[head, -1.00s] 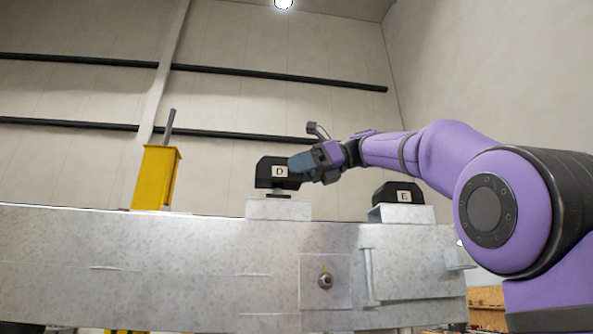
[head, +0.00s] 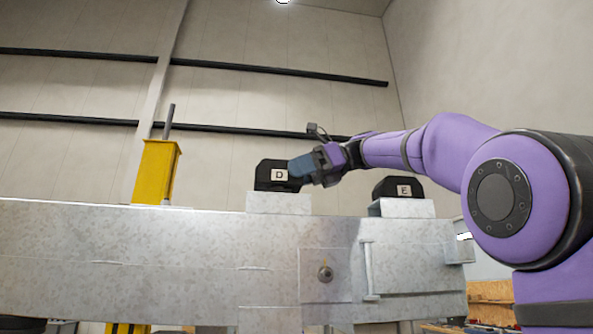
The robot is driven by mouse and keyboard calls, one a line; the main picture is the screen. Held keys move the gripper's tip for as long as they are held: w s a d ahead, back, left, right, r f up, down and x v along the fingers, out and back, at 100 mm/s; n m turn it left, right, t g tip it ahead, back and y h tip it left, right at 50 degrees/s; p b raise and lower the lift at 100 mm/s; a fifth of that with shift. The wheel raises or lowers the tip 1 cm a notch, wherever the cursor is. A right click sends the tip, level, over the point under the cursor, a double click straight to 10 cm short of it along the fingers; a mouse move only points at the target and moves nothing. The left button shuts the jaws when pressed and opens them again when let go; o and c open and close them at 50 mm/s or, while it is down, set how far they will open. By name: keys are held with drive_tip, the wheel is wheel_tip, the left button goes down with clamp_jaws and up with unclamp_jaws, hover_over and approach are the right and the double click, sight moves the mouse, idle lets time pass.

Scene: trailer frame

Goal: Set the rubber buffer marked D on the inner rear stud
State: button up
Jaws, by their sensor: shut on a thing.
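The black rubber buffer marked D (head: 266,177) is at the left of my gripper (head: 300,167), its white label facing me. My gripper is shut on its right side. The buffer's underside meets the top of a grey metal block (head: 278,204) on the trailer beam, with no gap showing. The stud itself is hidden. I cannot tell from here whether the buffer is fully seated.
A second black buffer marked E (head: 384,187) sits on another grey block (head: 400,208) to the right. A yellow post (head: 157,172) with a grey rod stands left on the long galvanised beam (head: 150,255). The beam top between post and blocks is clear.

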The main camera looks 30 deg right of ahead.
drive_tip(key=shift+f, duration=0.45)
drive_tip(key=o, duration=1.2)
drive_tip(key=shift+o, duration=0.2)
drive_tip(key=v, duration=1)
drive_tip(key=shift+d+r, duration=0.2)
drive_tip(key=shift+d, duration=0.15)
drive_tip(key=shift+s, duration=0.1)
